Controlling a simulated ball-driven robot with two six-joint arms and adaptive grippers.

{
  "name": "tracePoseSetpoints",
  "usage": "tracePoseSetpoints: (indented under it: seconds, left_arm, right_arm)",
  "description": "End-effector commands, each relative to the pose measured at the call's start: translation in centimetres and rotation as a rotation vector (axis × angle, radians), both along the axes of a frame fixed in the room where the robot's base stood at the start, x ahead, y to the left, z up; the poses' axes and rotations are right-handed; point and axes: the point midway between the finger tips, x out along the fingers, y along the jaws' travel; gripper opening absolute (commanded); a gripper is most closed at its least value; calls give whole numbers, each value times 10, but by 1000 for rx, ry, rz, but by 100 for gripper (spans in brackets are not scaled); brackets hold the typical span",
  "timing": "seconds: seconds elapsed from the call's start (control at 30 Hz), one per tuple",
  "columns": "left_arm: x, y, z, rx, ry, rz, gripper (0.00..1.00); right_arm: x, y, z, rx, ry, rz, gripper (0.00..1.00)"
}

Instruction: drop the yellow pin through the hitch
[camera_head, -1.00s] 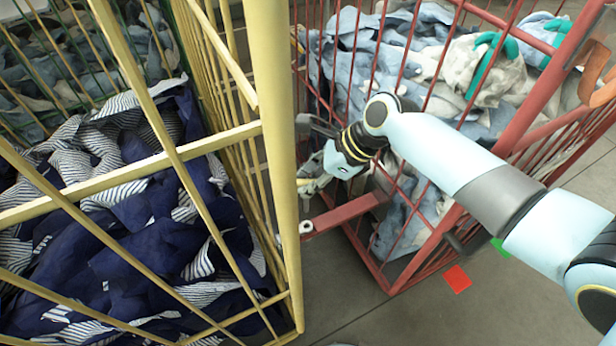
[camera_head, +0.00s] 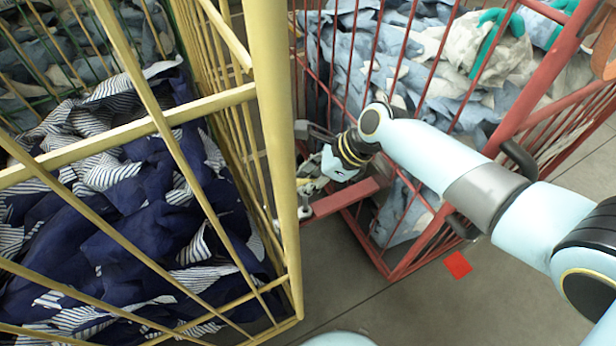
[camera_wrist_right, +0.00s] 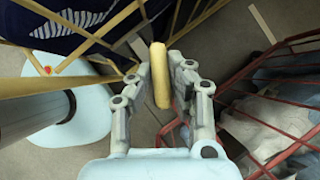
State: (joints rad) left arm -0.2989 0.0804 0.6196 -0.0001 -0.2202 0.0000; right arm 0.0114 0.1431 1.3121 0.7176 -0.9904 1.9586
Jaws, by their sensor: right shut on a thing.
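The yellow pin (camera_wrist_right: 160,76) is between the two fingers of my right gripper (camera_wrist_right: 160,92), which is shut on it. In the head view my right gripper (camera_head: 309,187) is at the end of the red drawbar (camera_head: 345,197), close to the yellow cage's corner post. The drawbar sticks out from the red cage toward the yellow cage. The hitch hole at its end is mostly hidden by the gripper, and I cannot tell whether the pin's lower end is over it or in it. My left gripper is in neither view.
The yellow cage (camera_head: 272,120) holds navy and striped cloth (camera_head: 120,240). The red cage (camera_head: 520,100) holds pale blue and white cloth (camera_head: 400,50). The gap between them is narrow. A red floor marker (camera_head: 458,265) lies on open grey floor (camera_head: 420,310).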

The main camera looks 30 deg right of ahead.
Motion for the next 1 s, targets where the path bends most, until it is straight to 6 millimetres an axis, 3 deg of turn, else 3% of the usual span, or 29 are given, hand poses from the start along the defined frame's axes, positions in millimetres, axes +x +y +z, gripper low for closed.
tracePoseSetpoints:
  seconds: [1.0]
  left_arm:
    - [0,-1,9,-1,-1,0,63]
  right_arm:
    - [0,0,0,-4,-7,-2,0]
